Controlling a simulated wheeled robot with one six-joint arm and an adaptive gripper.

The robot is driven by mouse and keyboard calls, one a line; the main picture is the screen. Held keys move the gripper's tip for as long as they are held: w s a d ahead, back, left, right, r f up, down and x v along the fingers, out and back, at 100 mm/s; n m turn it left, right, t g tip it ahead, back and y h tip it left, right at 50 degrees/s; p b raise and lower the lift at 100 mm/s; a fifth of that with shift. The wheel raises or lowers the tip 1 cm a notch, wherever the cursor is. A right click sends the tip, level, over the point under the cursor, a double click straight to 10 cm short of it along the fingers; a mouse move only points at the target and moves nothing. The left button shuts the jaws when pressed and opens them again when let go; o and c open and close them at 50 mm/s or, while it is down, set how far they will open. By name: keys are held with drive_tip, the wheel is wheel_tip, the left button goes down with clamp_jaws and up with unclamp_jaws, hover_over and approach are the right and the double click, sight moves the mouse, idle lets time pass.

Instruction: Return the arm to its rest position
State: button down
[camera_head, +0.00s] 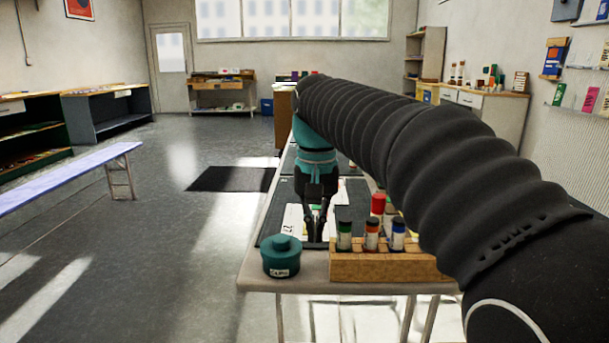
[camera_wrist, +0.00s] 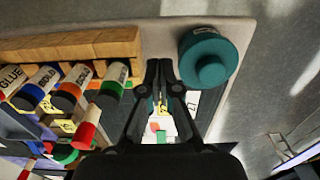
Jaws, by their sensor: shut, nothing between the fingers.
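My gripper (camera_head: 317,228) hangs from my black-sleeved arm, pointing down over the collage table (camera_head: 258,265). In the wrist view my gripper (camera_wrist: 160,65) has its fingertips together with nothing between them. Below it lies a white sheet (camera_head: 292,222) with coloured pieces, on a dark mat (camera_wrist: 207,105). A teal lidded pot (camera_head: 281,260) stands at the table's near left corner, and it also shows close beside the fingers in the wrist view (camera_wrist: 208,60). My arm hides much of the table's right side.
A wooden rack (camera_head: 385,268) holds glue bottles with green, orange and blue labels. A red-capped stick (camera_head: 378,204) is behind it. A blue-topped bench (camera_head: 60,180) stands at left. The floor between bench and table is clear, with a dark floor mat (camera_head: 230,179).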

drive_tip(key=s+d+f+t, duration=0.2)
drive_tip(key=s+d+f, duration=0.5)
drive_tip(key=s, duration=0.3)
drive_tip(key=s+d+f+t, duration=0.3)
drive_tip(key=s+d+f, duration=0.4)
drive_tip(key=s, duration=0.3)
drive_tip(key=shift+s+f, duration=0.15)
drive_tip(key=shift+f, duration=0.1)
idle(0.7)
